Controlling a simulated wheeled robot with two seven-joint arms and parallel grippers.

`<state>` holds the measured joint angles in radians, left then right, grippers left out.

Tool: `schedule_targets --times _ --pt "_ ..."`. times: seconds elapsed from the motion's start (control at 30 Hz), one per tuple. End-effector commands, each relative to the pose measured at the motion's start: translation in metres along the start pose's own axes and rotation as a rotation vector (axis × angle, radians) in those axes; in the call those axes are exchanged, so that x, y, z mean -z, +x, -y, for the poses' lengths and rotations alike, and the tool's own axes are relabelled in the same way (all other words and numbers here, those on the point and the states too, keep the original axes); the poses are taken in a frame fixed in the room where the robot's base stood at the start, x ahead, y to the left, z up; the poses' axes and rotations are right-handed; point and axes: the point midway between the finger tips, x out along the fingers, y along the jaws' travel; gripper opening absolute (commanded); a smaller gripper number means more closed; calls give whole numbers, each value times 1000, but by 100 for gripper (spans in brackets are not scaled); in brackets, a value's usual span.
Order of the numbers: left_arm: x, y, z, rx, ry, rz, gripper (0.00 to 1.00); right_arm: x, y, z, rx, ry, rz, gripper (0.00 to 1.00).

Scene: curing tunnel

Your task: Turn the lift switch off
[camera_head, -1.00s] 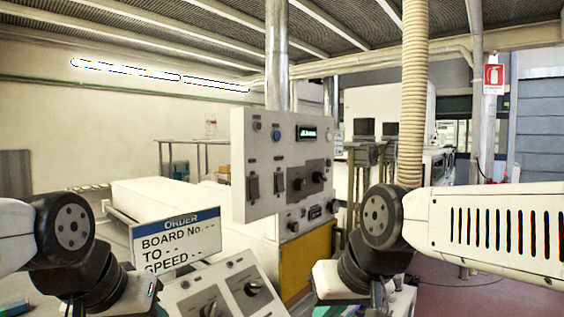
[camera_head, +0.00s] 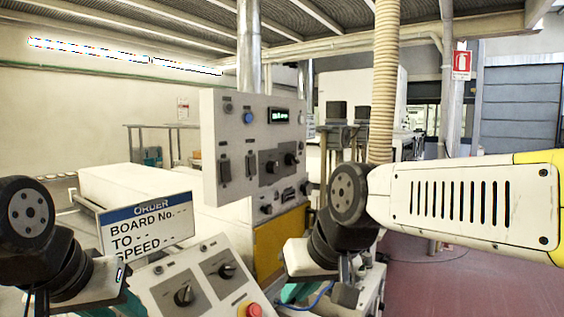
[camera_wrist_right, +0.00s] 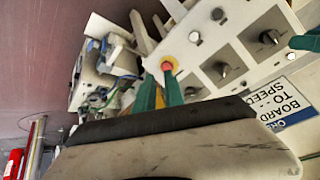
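An upright grey control box (camera_head: 212,110) stands mid-view in the head view. Its face carries two black switches (camera_head: 224,170), rotary knobs (camera_head: 271,167), a blue button (camera_head: 248,118) and a lit display (camera_head: 279,115). Its small labels are too blurred to read, so I cannot tell which control is the lift switch. My right gripper (camera_head: 293,292) is low in front of the box, apart from it; the right wrist view shows its green fingers (camera_wrist_right: 159,92) with a gap between them and nothing held. My left gripper (camera_head: 122,302) is low at left, mostly hidden.
A sloped console (camera_head: 205,259) with dark knobs and a red stop button (camera_head: 254,310) lies below the box. An order sign (camera_head: 150,222) stands to its left. A ribbed hose (camera_head: 386,80) hangs behind my right arm. Red floor (camera_head: 440,280) is open at right.

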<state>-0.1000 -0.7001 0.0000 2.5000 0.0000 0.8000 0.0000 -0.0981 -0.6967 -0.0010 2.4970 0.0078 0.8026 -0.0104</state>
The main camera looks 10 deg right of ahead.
Motion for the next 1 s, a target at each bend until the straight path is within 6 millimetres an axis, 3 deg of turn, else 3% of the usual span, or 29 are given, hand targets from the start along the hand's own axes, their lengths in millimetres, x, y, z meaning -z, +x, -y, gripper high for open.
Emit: schedule_targets --times 0.03,0.13,0.2,0.23,0.43,0.57,0.7,0.8,0.9,1.0 --pt "0 0 0 0 0 0 36 3 0 0 11 2 9 26" --pt "0 0 0 0 0 0 36 14 2 4 73 -8 47 45" --pt "0 0 0 0 0 0 36 31 3 9 154 -24 73 55" --pt "0 0 0 0 0 0 36 41 4 11 198 -31 79 55" --pt "0 0 0 0 0 0 36 137 3 4 504 -123 -63 55" --pt "0 0 0 0 0 0 36 213 -2 -31 618 -209 -307 55" --pt "0 0 0 0 0 0 36 281 -10 -88 613 -317 -608 55" --pt "0 0 0 0 0 0 36 311 -17 -126 562 -383 -775 55" --pt "0 0 0 0 0 0 36 327 -22 -150 512 -429 -879 55" --pt "0 0 0 0 0 0 36 335 -24 -159 487 -453 -924 55"
